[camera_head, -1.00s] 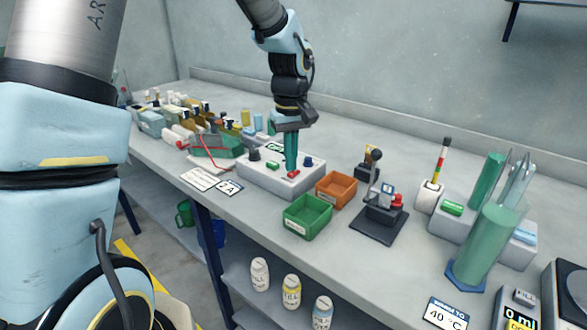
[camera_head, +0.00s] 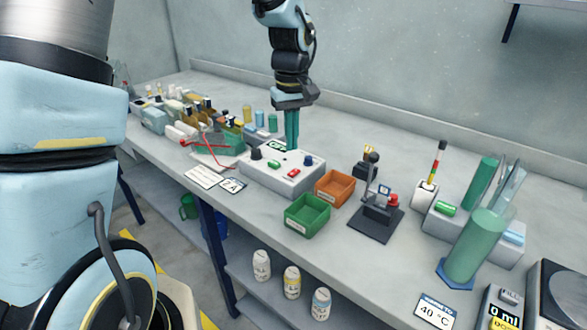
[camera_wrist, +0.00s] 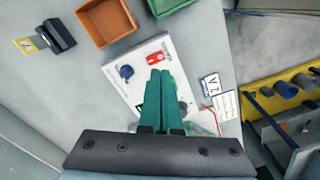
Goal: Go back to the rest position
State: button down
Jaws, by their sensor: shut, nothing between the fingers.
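My gripper (camera_head: 291,146) points down above the back part of a white control box (camera_head: 270,180) on the bench. Its two green fingers are together with nothing between them. In the wrist view the shut fingers (camera_wrist: 160,75) cover part of the box (camera_wrist: 122,86). The box carries a red switch (camera_head: 293,174), a dark blue knob (camera_head: 308,160), a black knob (camera_head: 256,154) and a green part. The fingertips appear raised clear of the red switch, which shows beside them in the wrist view (camera_wrist: 153,59).
An orange bin (camera_head: 335,200) and a green bin (camera_head: 308,224) stand right of the box. A black stand with a lever (camera_head: 377,218) is further right, then green cylinders (camera_head: 476,245). Racks and a red cable (camera_head: 205,146) crowd the left. The wall is behind.

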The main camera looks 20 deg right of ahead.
jog(key=s+a, duration=0.2)
jog(key=a, duration=1.3)
jog(key=s+a+m+t, duration=0.1)
jog(key=s+a, duration=0.1)
jog(key=a, duration=1.3)
jog(key=shift+t, duration=0.3)
jog(key=shift+f, duration=0.1)
